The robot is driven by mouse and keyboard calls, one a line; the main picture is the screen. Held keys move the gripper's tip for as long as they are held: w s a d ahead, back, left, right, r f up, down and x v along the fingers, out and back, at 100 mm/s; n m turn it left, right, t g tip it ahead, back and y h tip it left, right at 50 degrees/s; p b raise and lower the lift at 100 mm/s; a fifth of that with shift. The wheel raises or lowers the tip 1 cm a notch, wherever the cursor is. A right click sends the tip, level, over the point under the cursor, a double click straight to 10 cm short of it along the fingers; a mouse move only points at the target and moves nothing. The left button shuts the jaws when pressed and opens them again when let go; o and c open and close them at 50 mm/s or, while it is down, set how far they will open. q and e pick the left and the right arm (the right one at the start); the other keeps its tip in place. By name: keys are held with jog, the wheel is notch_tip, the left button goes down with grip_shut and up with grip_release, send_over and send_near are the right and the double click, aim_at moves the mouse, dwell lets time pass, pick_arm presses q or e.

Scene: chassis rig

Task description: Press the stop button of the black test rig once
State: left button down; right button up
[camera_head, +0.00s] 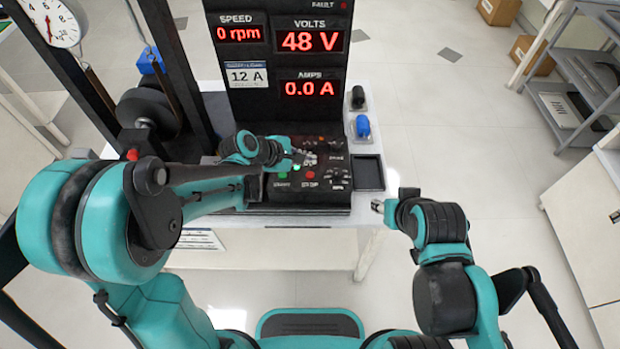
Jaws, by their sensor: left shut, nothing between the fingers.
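The black test rig (292,96) stands on a white table, with an upright display panel and a sloping control panel at its foot. The red stop button (310,175) is on the control panel, right of a green button (282,175). My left gripper (308,158) is shut and empty over the control panel, just behind the stop button in the picture. I cannot tell whether it touches the panel. My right gripper (377,205) is off the table's front right edge, apart from the rig; its fingers are too small to read.
The displays read 0 rpm, 48 V and 0.0 A. A black tray (368,172), a blue-capped item (362,126) and a black-capped item (358,97) sit right of the panel. A dark frame with a dial gauge (50,20) stands at left. A grey shelf (585,75) is at right.

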aim_at(308, 176)
pick_arm(q)
jog(key=shift+f+b, duration=1.45)
jog(key=shift+f, duration=0.7)
jog(key=shift+f, duration=0.1)
jog(key=shift+f+b, duration=0.3)
jog(key=shift+b, duration=0.1)
jog(key=shift+f+b, duration=0.45)
jog(key=shift+r, duration=0.1)
jog(key=shift+r+p, duration=0.7)
jog(key=shift+r, duration=0.1)
notch_tip(308, 176, up, 5)
jog(key=p, duration=0.4)
jog(key=shift+r, duration=0.1)
